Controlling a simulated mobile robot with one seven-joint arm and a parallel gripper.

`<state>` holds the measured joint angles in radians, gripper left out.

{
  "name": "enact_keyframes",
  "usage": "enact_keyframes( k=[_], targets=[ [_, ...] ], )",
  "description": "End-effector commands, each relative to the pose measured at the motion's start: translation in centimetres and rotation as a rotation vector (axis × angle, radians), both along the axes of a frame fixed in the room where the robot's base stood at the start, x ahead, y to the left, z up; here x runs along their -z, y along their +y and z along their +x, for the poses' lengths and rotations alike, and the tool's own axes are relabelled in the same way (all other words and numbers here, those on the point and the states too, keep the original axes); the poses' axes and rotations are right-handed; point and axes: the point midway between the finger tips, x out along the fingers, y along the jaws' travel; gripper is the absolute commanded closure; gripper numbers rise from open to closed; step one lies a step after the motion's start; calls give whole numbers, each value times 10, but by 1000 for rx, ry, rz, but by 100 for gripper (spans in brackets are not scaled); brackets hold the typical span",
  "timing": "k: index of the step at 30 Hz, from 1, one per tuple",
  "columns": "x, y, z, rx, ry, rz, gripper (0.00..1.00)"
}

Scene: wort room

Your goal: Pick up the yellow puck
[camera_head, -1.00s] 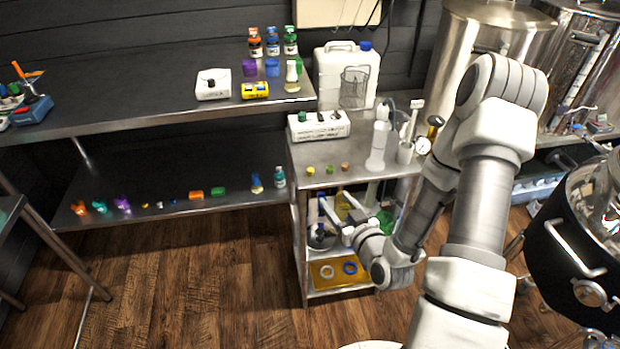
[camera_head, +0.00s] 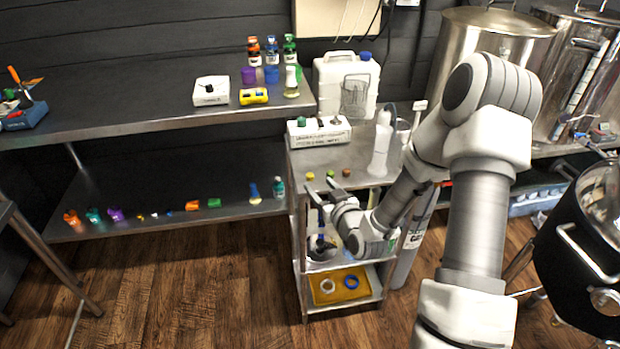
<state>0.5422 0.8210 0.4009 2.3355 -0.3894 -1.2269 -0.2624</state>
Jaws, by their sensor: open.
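The yellow puck (camera_head: 310,176) is a small round piece on the steel top of the small cart (camera_head: 362,180), near its front left edge. A green puck (camera_head: 330,173) and a brown puck (camera_head: 346,173) sit in a row to its right. My gripper (camera_head: 320,186) is open and empty, in front of the cart's top edge. Its fingers point up and toward the pucks, with the fingertips just below the row in the picture. I cannot tell how far they are from the yellow puck.
Behind the pucks stand a white box (camera_head: 318,131) with knobs, a white wash bottle (camera_head: 381,148) and a large white jug (camera_head: 345,82). A yellow tray (camera_head: 325,297) with two rings lies on the cart's lower shelf. Long shelves (camera_head: 150,90) run to the left.

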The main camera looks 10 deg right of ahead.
Motion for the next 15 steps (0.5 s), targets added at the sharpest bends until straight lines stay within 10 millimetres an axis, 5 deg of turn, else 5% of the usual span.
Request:
enact_keyframes(
  k=[9,15],
  targets=[
    [10,11,40,-2,-1,1,38],
    [11,11,46,-1,0,0,38]
  ],
)
